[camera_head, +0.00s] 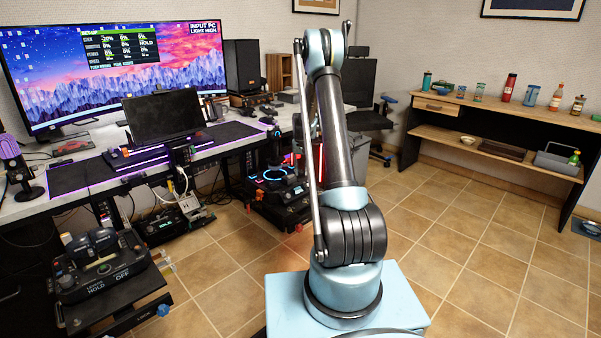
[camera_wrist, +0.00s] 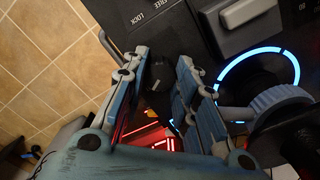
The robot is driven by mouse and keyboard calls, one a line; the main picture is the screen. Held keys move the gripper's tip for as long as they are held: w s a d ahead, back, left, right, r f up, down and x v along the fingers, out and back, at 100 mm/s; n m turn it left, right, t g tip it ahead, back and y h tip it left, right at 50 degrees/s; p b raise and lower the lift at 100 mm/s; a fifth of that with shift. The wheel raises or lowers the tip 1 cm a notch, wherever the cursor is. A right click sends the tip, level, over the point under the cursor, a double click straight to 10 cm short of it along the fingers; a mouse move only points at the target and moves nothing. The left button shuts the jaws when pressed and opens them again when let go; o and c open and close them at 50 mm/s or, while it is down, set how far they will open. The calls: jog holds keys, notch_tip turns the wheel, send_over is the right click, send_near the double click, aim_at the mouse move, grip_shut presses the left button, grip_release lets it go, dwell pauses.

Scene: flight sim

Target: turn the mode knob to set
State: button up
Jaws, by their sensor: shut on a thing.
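In the wrist view, my gripper (camera_wrist: 158,78) has one blue-grey finger on each side of a small dark knob (camera_wrist: 155,86) with a pale mark, and is shut on it. The knob stands on a black panel (camera_wrist: 195,25) near the printed words LOCK and FREE. I cannot read a mode or SET label beside it, so I cannot tell where it points. Much of the knob is hidden by the fingers and shadow. In the head view my gripper is hidden behind my arm.
In the wrist view, a lit blue ring (camera_wrist: 288,57) and a ridged blue wheel (camera_wrist: 280,102) are close to the right finger. A grey block-shaped control (camera_wrist: 250,11) is above. In the head view, a desk with a large monitor (camera_head: 130,70) and another control box (camera_head: 102,265) are at left.

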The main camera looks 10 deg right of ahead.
aim_at(301, 171)
dwell(0.4)
jog(key=o, duration=1)
jog(key=shift+o, duration=0.2)
notch_tip(301, 171, up, 12)
